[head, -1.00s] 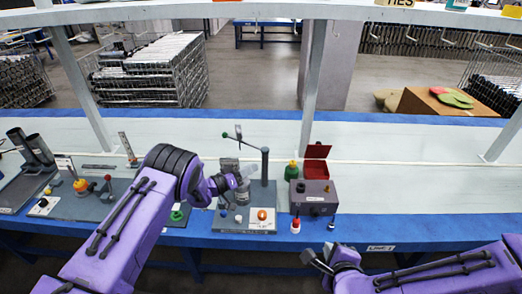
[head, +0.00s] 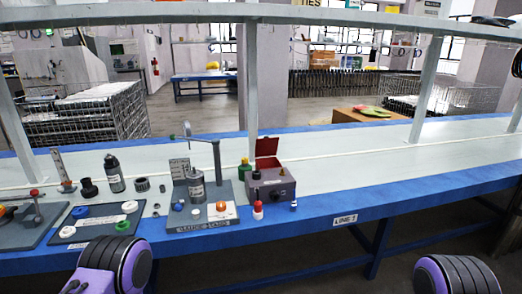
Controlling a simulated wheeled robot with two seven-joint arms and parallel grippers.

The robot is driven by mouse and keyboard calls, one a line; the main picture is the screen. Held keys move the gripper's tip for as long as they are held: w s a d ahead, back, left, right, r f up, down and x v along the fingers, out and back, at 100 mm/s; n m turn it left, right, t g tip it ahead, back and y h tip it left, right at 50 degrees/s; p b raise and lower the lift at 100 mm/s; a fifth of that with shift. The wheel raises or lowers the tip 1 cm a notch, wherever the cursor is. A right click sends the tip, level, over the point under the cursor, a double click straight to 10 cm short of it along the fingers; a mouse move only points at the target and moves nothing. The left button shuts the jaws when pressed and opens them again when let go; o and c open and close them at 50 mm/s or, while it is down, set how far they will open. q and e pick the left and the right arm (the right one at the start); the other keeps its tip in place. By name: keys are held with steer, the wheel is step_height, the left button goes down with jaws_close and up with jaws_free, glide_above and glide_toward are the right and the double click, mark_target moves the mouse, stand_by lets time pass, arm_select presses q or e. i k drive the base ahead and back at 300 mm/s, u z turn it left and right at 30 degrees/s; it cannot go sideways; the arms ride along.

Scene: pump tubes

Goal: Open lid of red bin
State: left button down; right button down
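The bin is a dark grey box (head: 270,188) with a red lid (head: 267,149) at its back edge, at the front middle of the workbench. The lid stands up, tilted back, so the bin looks open; its inside is mostly hidden from this angle. Only purple and black parts of my two arms show, at the bottom left and bottom right. Both grippers are out of the picture, so I cannot see whether they hold anything.
A green bottle (head: 245,168) stands behind the bin and a small red-and-white bottle (head: 258,210) in front. To the left is a grey fixture base (head: 195,217) with a post and a metal cylinder (head: 196,185). The white bench top (head: 400,160) is clear to the right.

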mark_target(266, 146)
steer(key=z, duration=0.5)
steer(key=i, duration=1.7)
steer(key=u, duration=0.5)
